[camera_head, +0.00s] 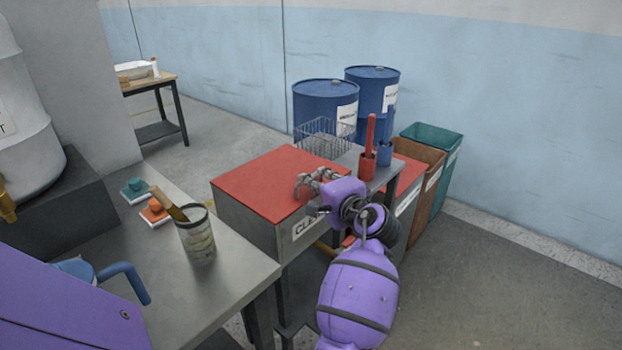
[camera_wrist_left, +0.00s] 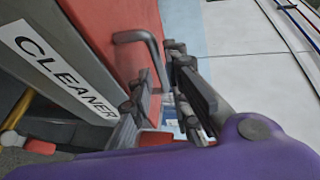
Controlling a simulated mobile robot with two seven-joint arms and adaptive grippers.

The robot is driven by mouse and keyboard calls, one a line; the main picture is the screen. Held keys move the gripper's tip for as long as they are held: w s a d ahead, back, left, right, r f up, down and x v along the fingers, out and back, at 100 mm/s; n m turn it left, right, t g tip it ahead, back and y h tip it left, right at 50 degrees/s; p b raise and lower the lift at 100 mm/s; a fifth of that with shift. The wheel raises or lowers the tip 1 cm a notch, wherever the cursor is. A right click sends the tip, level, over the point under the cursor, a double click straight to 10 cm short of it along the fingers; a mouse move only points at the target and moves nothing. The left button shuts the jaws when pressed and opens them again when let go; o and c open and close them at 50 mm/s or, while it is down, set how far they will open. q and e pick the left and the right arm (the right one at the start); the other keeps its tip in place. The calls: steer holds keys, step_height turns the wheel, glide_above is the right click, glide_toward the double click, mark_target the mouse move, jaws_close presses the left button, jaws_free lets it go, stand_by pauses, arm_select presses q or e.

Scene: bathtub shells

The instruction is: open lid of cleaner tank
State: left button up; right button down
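The cleaner tank (camera_head: 245,222) is a grey box with a flat red lid (camera_head: 262,180) lying shut on top. Its front label reads CLEANER in the left wrist view (camera_wrist_left: 62,65). A grey U-shaped handle (camera_wrist_left: 150,50) stands on the lid in that view. My left gripper (camera_head: 314,184) is at the lid's right front corner. In the left wrist view its fingers (camera_wrist_left: 163,92) are apart on either side of the handle's near leg, with a small gap showing. In the head view the gripper covers the handle. My right gripper is out of view.
Two blue drums (camera_head: 326,106) stand behind the tank. Brown and green bins (camera_head: 443,140) stand right. A grey table (camera_head: 225,270) with a can (camera_head: 197,240) is front left.

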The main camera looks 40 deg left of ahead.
arm_select(q)
steer(key=shift+x, duration=1.9)
jaws_close()
